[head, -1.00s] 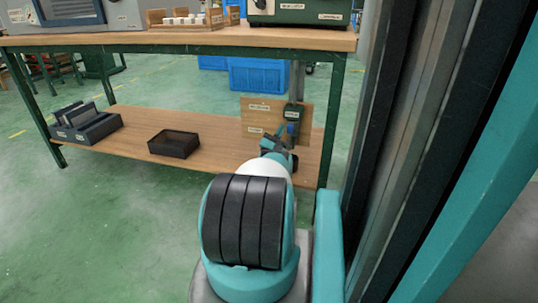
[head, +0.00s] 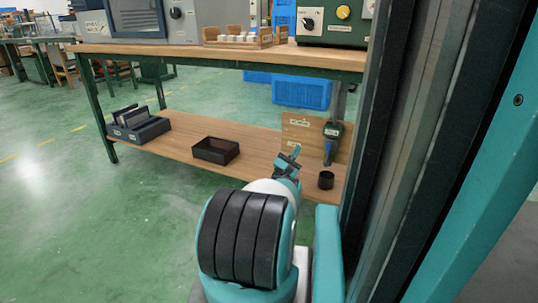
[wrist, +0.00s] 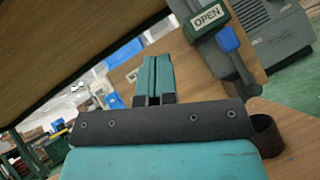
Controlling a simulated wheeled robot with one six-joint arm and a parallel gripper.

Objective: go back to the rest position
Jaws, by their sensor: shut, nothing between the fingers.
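My gripper (head: 288,160) is over the right part of the lower wooden shelf of the bench. In the wrist view its two teal fingers (wrist: 154,76) lie together, shut and empty. A dark device with a blue handle (head: 328,147) stands to the right of and behind my gripper, in front of a wooden board. In the wrist view an OPEN label (wrist: 207,16) and the blue handle (wrist: 228,40) show right of the fingers, apart from them. A small black cup (head: 326,180) stands on the shelf right of my gripper.
The bench (head: 210,57) carries a grey machine (head: 208,22), a wooden rack of white pieces (head: 240,38) and a green control box (head: 337,27). On the lower shelf (head: 180,140) are a black tray (head: 215,151) and a dark slotted rack (head: 138,124). Green floor is open at left.

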